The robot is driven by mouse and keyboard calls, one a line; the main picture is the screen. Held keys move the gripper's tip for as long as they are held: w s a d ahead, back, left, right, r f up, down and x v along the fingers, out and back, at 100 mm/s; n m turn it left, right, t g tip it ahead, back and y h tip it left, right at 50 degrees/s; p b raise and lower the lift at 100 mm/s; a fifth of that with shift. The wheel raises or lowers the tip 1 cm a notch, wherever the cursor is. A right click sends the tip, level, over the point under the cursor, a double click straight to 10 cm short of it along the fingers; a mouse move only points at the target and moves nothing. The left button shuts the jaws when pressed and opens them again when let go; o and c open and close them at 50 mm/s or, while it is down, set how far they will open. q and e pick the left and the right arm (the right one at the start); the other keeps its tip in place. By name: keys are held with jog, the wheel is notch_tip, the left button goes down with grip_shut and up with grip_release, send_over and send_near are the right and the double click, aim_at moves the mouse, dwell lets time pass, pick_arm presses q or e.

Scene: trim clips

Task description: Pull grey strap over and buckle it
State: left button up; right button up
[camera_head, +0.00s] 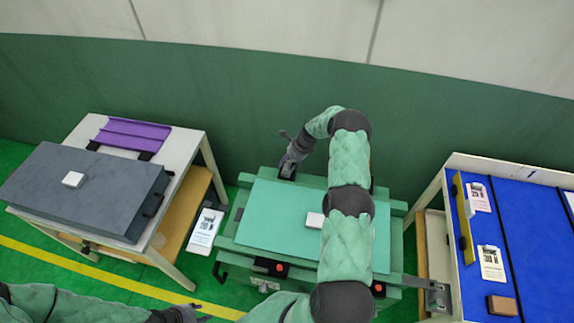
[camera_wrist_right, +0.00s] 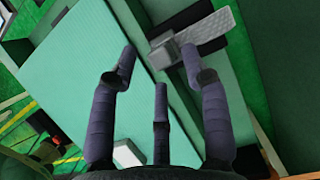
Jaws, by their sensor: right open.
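A grey textured strap piece (camera_wrist_right: 210,28) with a blocky grey end (camera_wrist_right: 162,54) shows in the right wrist view, at the edge of a green lidded box (camera_wrist_right: 75,75). In the head view the green box (camera_head: 270,215) stands in the middle. My right gripper (camera_head: 286,155) is at its far left edge, fingers apart. In the wrist view the right gripper (camera_wrist_right: 158,62) has the strap piece by its right fingertip; contact is unclear. A grey metal fitting (camera_head: 436,296) sits at the box's near right. My left gripper (camera_head: 195,312) is low at the left, partly cut off.
Red-buttoned black latches (camera_head: 270,267) line the near side. A table with a dark grey case (camera_head: 85,190) stands left, a blue-topped table (camera_head: 535,225) right.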

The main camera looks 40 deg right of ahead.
jog(key=shift+x, duration=1)
jog(key=shift+d+r, duration=0.1)
grip_shut()
pick_arm(q)
jog(key=shift+s+a, duration=0.1)
